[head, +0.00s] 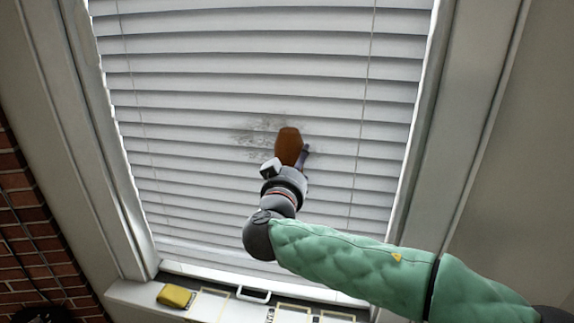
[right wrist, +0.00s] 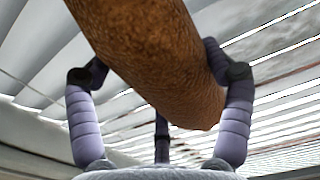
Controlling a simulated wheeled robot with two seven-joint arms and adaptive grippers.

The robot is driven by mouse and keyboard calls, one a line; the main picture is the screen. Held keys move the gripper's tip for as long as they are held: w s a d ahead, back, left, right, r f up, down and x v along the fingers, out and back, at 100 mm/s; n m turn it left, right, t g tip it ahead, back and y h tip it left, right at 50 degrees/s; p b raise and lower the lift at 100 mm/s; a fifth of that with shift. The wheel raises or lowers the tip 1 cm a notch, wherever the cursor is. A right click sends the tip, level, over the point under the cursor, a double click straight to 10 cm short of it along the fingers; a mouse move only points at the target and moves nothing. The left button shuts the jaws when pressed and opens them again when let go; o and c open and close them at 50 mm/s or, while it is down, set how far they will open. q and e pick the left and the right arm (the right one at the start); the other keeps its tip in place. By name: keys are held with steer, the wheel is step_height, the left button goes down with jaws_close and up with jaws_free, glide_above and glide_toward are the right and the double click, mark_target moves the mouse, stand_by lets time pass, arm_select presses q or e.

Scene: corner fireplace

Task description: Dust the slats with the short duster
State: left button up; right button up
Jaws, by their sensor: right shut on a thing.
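The white blind slats (head: 200,90) fill the window in the head view. A grey dusty patch (head: 262,128) marks the slats near the middle. My right gripper (head: 289,160) is in front of the slats, just below this patch. It is shut on the brown duster (head: 289,143), whose rounded end points up and overlaps the lower right of the patch. In the right wrist view the duster (right wrist: 150,60) lies between the purple fingers of the gripper (right wrist: 160,75), with slats behind. I cannot tell whether the duster touches the slats. My left gripper is not in view.
A sill (head: 135,293) runs below the window. On it are a yellow folded cloth (head: 174,296), a white handle-shaped thing (head: 254,294) and several yellow-edged outlines. Window frames stand on both sides, and a brick wall (head: 25,220) is at the left. Thin cords hang before the slats.

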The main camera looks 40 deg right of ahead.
mark_target(268, 137)
steer(key=shift+s+d, duration=0.1)
steer(key=shift+s+d, duration=0.7)
steer(key=shift+s, duration=0.25)
steer(key=shift+s+d, duration=0.65)
steer(key=shift+s, duration=0.3)
steer(key=shift+s+d, duration=0.7)
steer(key=shift+s, duration=0.25)
steer(key=shift+r+p, duration=0.35)
steer(key=shift+r, duration=0.9)
steer(key=shift+w+a+f+b, duration=0.1)
steer(key=shift+w+a+b, duration=0.3)
steer(key=shift+w+a, duration=2.15)
steer(key=shift+w, duration=0.8)
steer(key=shift+w+a, duration=1.9)
steer(key=shift+w, duration=0.8)
steer(key=shift+w+a, duration=1.9)
steer(key=shift+w, duration=0.8)
steer(key=shift+d+r+p, duration=0.1)
steer(key=shift+r+p, duration=0.25)
steer(key=shift+r, duration=1)
steer(key=shift+s+d+b, duration=0.1)
steer(key=shift+s+d, duration=0.6)
steer(key=shift+s, duration=0.3)
steer(key=shift+s+d+b, duration=0.1)
steer(key=shift+s+d, duration=0.6)
steer(key=shift+s, duration=0.25)
steer(key=shift+s+d+b, duration=0.1)
steer(key=shift+s+d, duration=0.6)
steer(key=shift+s, duration=0.3)
